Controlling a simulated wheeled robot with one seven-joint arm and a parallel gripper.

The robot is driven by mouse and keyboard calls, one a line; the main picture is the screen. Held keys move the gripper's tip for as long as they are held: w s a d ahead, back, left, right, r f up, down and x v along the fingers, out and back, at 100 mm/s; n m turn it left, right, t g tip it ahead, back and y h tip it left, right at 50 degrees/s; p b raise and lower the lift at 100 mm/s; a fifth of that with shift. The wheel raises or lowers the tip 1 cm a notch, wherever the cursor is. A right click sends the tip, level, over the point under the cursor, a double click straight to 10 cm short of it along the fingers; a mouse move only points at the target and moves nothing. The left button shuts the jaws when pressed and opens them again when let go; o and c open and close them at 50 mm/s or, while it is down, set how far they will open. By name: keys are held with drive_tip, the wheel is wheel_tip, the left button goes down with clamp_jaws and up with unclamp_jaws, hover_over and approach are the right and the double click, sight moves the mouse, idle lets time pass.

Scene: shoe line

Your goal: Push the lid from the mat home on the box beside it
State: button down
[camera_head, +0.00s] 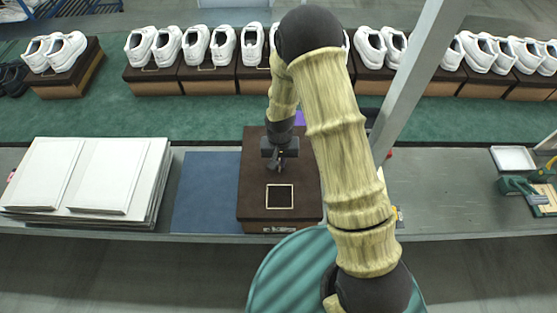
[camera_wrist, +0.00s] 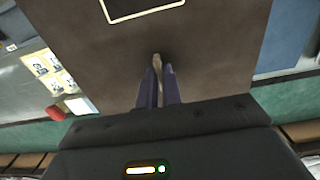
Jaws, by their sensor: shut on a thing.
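The dark brown lid (camera_head: 252,203), with a pale square outline on top, lies over the box (camera_head: 262,227) to the right of the blue mat (camera_head: 202,195). Whether the lid sits fully down cannot be told. The lid fills most of the wrist view (camera_wrist: 215,60). My gripper (camera_head: 279,164) points down at the lid's top, behind the square. In the wrist view my gripper (camera_wrist: 161,75) has its fingers close together around a narrow tan piece, seemingly part of the lid. The mat is bare. My arm hides part of the lid's right side.
Stacked white boards (camera_head: 105,175) lie left of the mat. A row of white shoes on brown boxes (camera_head: 215,75) stands on the green belt behind. A grey post (camera_head: 415,70) rises right of my arm. A white tray (camera_head: 513,158) and green tools lie at far right.

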drive_tip(key=shift+f+b, duration=0.95)
drive_tip(key=shift+f, duration=0.35)
idle(0.5)
drive_tip(key=c, duration=1.5)
unclamp_jaws()
wheel_tip(320, 180, up, 18)
drive_tip(key=b, duration=0.3)
drive_tip(key=shift+f, duration=0.25)
